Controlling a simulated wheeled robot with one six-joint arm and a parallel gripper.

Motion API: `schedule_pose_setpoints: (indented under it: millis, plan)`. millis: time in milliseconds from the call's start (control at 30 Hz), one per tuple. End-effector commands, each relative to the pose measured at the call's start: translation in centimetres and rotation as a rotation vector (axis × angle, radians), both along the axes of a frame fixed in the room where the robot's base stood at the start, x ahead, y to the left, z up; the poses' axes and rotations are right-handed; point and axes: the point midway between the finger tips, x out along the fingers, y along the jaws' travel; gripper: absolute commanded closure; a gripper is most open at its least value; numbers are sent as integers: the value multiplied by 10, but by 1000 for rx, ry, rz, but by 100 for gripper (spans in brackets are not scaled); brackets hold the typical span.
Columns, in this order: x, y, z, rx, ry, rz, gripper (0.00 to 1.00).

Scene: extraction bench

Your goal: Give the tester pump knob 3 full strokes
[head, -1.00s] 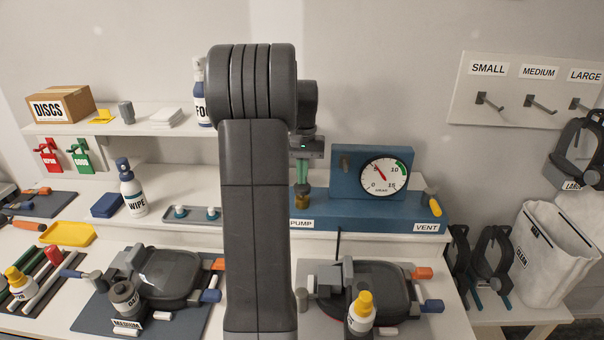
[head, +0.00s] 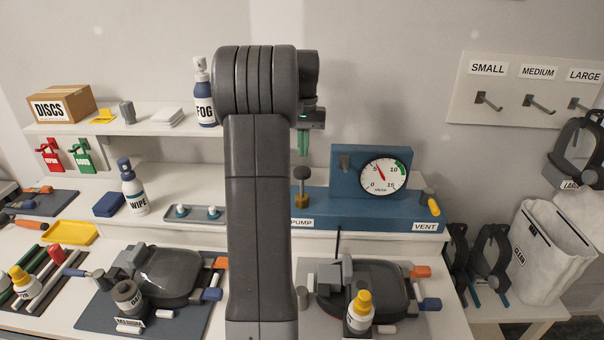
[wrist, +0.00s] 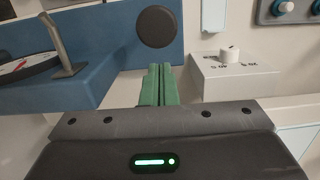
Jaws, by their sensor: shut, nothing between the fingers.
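The pump knob (head: 302,172) is a dark round cap on a thin upright stem over a brass collar (head: 302,201), at the left end of the blue tester (head: 360,213) by the PUMP label. The knob stands raised, with its stem showing. My gripper (head: 303,154) is directly above the knob in the head view, with its green fingers together and a small gap between the tips and the cap. In the wrist view the closed fingers (wrist: 159,70) point toward the dark disc of the knob (wrist: 157,27). The gauge (head: 384,176) needle points up and left, near 5.
A tray with two small fittings (head: 192,214) lies left of my arm. The FOG bottle (head: 204,95) stands on the shelf.

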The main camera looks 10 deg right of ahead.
Motion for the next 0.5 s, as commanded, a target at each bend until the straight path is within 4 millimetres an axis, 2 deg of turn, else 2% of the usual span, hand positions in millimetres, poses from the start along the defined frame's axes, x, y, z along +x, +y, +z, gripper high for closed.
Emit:
schedule_pose_setpoints:
  millis: [100, 233, 500]
  plan:
    - [4, -1, 27, -1, -4, 0, 100]
    - [6, -2, 51, -1, -3, 0, 100]
    - [8, -3, 79, 0, 0, 0, 100]
